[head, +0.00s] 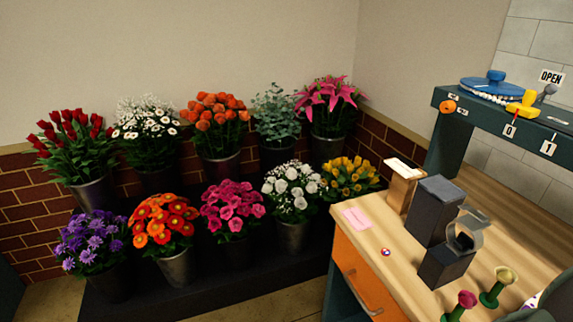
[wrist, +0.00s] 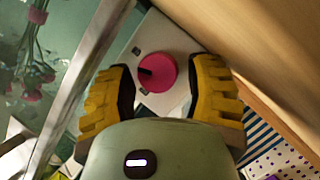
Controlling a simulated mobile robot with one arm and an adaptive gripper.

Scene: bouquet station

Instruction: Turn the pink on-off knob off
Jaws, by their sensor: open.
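In the wrist view, the round pink knob (wrist: 157,70) sits on a pale plate (wrist: 155,35). A dark mark lies on the knob's left side. Small dark marks show on the plate to its left, too small to read. My gripper (wrist: 163,82) is open, with one yellow finger on each side of the knob. The left finger is close to the knob; the right finger stands a little apart from it. I cannot tell whether either finger touches it. I cannot make out this knob or my gripper's fingers in the head view.
In the wrist view, a wooden surface (wrist: 265,60) runs along the right and a metal bar (wrist: 85,75) along the left, beside glass. In the head view, a wooden workbench (head: 375,265) holds dark boxes and stamps. Flower buckets (head: 177,268) stand to the left.

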